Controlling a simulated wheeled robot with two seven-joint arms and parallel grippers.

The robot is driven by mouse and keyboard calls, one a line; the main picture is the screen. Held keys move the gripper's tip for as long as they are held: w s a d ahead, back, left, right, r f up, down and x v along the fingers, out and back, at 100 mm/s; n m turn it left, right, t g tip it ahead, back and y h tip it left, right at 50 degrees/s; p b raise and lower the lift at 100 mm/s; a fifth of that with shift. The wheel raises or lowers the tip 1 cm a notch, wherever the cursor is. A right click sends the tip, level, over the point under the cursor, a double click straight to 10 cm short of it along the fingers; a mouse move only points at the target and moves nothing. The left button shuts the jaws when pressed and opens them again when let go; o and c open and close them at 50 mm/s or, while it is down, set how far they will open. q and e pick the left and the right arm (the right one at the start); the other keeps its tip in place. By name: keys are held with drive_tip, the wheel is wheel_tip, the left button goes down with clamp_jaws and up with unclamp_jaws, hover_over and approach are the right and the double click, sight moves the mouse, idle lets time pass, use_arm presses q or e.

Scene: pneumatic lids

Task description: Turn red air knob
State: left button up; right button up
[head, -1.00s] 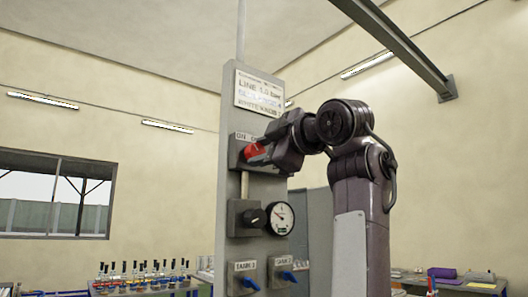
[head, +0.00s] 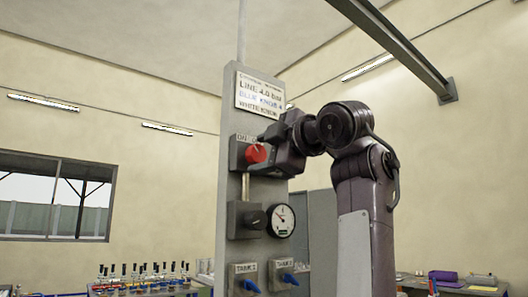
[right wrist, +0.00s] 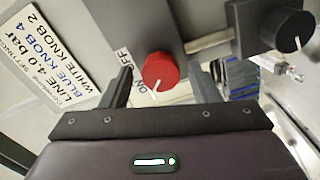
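The red air knob (head: 256,153) is a round red dial on a grey box high on the panel. In the right wrist view the red knob (right wrist: 160,71) shows a white pointer line at its lower edge, beside an ON/OFF label (right wrist: 123,63). My right gripper (head: 271,144) is close in front of it, to its right in the head view. In the right wrist view the gripper (right wrist: 161,76) has its two fingers spread wide, one on each side of the knob, with visible gaps. It holds nothing. My left gripper is out of view.
Below the red knob are a black knob (head: 254,218) and a round gauge (head: 281,220). Lower still are blue-handled valves (head: 250,285) under tank labels. A printed sign (head: 259,95) is above. Benches with bottles (head: 140,279) stand at the back left.

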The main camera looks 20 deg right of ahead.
drive_tip(key=b+v, duration=0.3)
drive_tip(key=v, duration=0.4)
drive_tip(key=shift+s+d, duration=0.15)
drive_tip(key=shift+s, duration=0.2)
idle(0.5)
